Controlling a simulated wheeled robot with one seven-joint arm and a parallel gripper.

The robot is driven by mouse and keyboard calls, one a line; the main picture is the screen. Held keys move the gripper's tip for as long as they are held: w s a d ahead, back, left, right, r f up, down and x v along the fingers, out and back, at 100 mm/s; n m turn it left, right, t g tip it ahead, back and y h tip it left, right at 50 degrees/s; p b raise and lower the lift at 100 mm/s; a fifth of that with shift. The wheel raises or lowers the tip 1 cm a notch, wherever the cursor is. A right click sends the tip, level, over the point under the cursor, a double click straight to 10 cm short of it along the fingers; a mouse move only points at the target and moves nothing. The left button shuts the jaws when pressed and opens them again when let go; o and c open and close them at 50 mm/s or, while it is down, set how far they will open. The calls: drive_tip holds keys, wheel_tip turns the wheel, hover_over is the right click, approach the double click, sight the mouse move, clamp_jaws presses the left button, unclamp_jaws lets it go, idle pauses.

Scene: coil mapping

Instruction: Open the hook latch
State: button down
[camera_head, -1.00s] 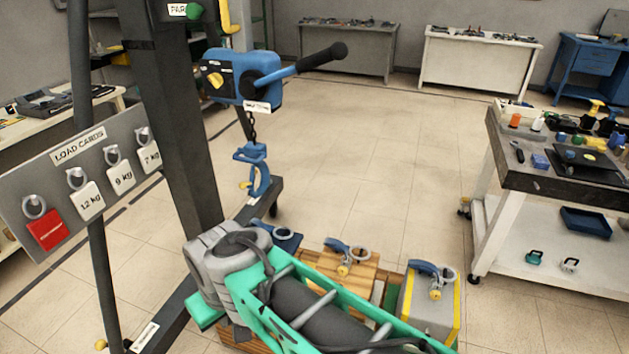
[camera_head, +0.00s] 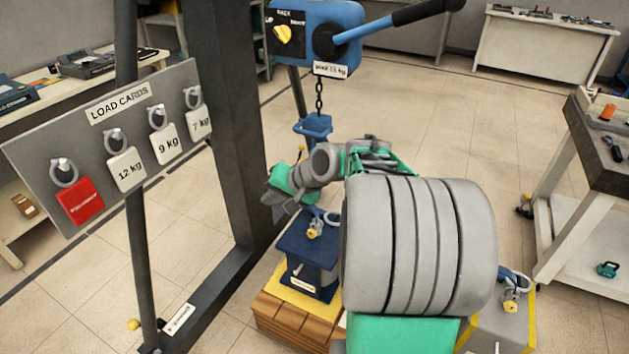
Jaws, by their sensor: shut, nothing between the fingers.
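The blue hook (camera_head: 313,127) hangs on a chain below the blue hoist in the head view. Its upper part shows; my arm hides the lower part. A small yellow tip (camera_head: 301,151), perhaps the hook's latch tab, shows just left of my arm; whether the latch is open or closed cannot be told. My gripper (camera_head: 283,181), grey and green, is at the end of my arm, just below and left of the hook in the picture. It is shut and holds nothing. I cannot tell whether it touches the hook.
The blue hoist (camera_head: 318,32) with its black-ended lever is above. A dark blue weight (camera_head: 306,262) with a ring stands on a wooden crate (camera_head: 289,322). A grey post (camera_head: 232,110) and load-card board (camera_head: 40,155) are at left; a cart (camera_head: 592,205) is at right.

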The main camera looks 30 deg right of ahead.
drive_tip(key=w+d+f+m+t+b, duration=0.2)
drive_tip(key=d+f+m+t, duration=0.15)
drive_tip(key=d, duration=0.65)
drive_tip(key=s+d+r+m+t+b, duration=0.1)
drive_tip(key=s+d+m+t+b, duration=0.35)
drive_tip(key=d, duration=0.95)
drive_tip(key=w+a+m, duration=0.2)
drive_tip(key=w+a, duration=0.4)
drive_tip(key=w, duration=0.3)
drive_tip(key=shift+w+r+m+t, duration=0.2)
drive_tip(key=shift+r+m+t, duration=0.1)
drive_tip(key=shift+p, duration=0.3)
